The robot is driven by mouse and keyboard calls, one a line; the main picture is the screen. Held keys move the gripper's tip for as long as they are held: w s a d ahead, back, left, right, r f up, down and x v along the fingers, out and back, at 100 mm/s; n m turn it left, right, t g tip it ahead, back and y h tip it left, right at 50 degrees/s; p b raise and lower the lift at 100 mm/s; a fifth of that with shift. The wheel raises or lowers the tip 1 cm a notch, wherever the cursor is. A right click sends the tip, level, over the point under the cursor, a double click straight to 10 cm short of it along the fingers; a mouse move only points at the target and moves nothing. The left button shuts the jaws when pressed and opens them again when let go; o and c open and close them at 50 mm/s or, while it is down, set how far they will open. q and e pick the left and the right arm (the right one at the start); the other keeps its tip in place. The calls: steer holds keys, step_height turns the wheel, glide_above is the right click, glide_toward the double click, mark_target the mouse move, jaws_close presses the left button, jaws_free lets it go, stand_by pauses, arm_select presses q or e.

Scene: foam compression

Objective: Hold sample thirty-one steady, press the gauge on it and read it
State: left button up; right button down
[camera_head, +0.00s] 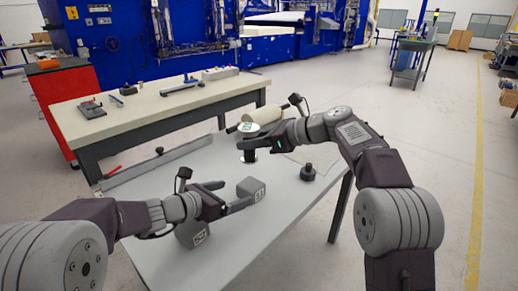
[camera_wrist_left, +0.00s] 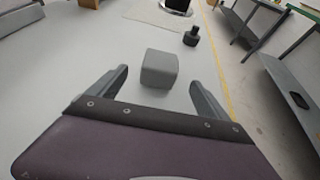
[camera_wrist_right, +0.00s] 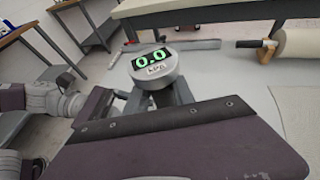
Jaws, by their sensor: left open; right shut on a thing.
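A grey foam block (camera_head: 257,188), whose label seems to read 31, stands on the grey table. My left gripper (camera_head: 233,194) is open and low beside it. In the left wrist view the block (camera_wrist_left: 160,66) sits just ahead of and between the spread fingertips (camera_wrist_left: 158,82), with gaps on both sides. My right gripper (camera_wrist_right: 157,96) is shut on the gauge (camera_wrist_right: 155,68), whose green display reads 0.0 with kPa below. In the head view the gauge (camera_head: 249,129) is upright, beyond the block and not over it.
A second grey block (camera_head: 192,234) with a hard-to-read label is partly hidden by my left arm. A dark knobbed object (camera_head: 308,173) stands near the table's right edge. A cream roll (camera_head: 263,115) lies at the back. A long bench (camera_head: 150,107) with tools stands behind.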

mark_target(255, 187)
arm_select(q)
steer(key=x, duration=1.1)
steer(key=shift+w+d+f, duration=0.25)
steer(key=shift+w, duration=0.05)
steer(key=c, duration=1.2)
steer(key=o, duration=1.2)
